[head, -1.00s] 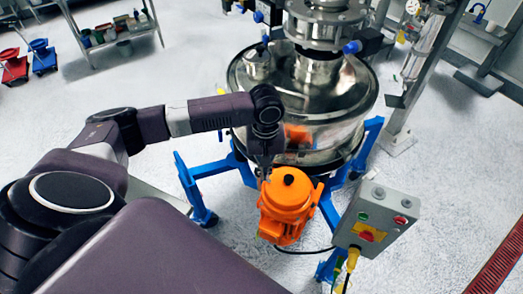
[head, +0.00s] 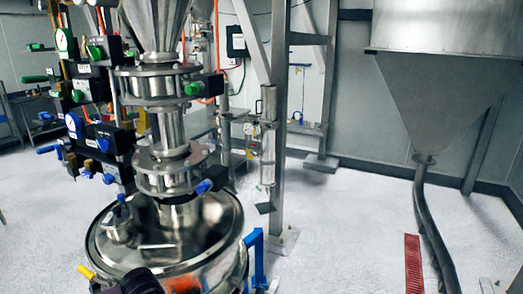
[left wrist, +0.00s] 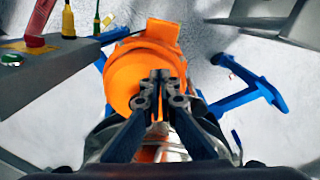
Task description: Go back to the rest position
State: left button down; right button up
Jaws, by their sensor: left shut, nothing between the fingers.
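In the left wrist view my left gripper (left wrist: 160,76) is shut and empty. Its fingertips overlap the orange motor (left wrist: 136,72) in the picture; whether they touch it I cannot tell. In the head view only a dark piece of my left arm shows at the bottom edge, and the gripper is out of frame. The steel sifter (head: 205,225) stands at the lower left of the head view, with pipes and clamps above its lid. My right gripper is in neither view.
A grey control box (left wrist: 45,80) with a red knob is at the left of the wrist view. Blue legs (left wrist: 255,90) spread beside the motor. In the head view a steel post (head: 273,130) stands behind the sifter, and a hopper (head: 440,100) with a hose hangs at right.

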pick_arm(q)
jog(key=s+d+f+m+t+h, duration=0.25)
jog(key=s+d+m, duration=0.35)
jog(key=s+d, duration=0.5)
jog(key=s+a+r+m+y, duration=0.1)
jog(key=s+a+r+y, duration=0.15)
jog(key=s+a, duration=0.5)
notch_tip(320, 180, down, 37)
jog(key=s+b, duration=0.2)
jog(key=b, duration=0.6)
jog(key=s+a+f+g+b, duration=0.1)
jog(key=s+f+b, duration=0.2)
jog(key=s+f, duration=0.5)
jog(key=s+a+f+g+b, duration=0.1)
jog(key=s+a+f+b, duration=0.1)
jog(key=s+f, duration=0.6)
notch_tip(320, 180, down, 5)
jog(key=shift+s+r+m+b, duration=0.15)
jog(key=shift+m+b, duration=0.15)
jog(key=shift+b, duration=0.3)
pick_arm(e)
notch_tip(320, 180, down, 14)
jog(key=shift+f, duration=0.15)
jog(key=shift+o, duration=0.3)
